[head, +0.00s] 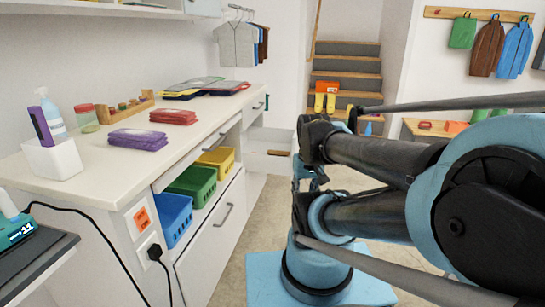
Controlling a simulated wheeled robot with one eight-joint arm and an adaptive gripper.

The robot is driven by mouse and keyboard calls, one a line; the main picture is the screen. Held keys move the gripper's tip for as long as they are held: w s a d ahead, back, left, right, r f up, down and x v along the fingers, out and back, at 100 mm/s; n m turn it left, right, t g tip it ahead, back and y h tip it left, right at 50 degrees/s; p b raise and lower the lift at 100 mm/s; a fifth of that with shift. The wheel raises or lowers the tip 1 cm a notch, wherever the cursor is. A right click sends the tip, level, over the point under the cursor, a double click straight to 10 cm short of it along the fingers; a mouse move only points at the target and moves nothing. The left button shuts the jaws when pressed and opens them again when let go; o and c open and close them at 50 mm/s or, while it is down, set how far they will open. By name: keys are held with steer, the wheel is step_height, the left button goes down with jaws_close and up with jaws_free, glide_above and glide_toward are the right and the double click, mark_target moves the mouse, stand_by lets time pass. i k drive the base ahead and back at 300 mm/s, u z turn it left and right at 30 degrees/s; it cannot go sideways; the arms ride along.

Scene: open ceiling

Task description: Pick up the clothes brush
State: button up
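I cannot pick out a clothes brush for certain. A narrow purple item (41,127) stands upright in a white holder (62,160) at the left end of the white counter. I cannot tell whether this item is a brush. A clear pump bottle (54,117) with pale blue contents stands beside it in the same holder. My folded arm fills the right of the head view, and I cannot make out my gripper or its fingertips.
The counter (95,178) carries purple cloths (138,139), red cloths (173,117), a wooden rack (127,108) and folded clothes at the far end. Blue, green and yellow baskets sit below. A black cord hangs at the front left. Stairs (345,62) rise at the back.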

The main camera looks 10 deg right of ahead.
mark_target(277, 152)
steer(key=i, duration=0.9)
steer(key=z, duration=0.05)
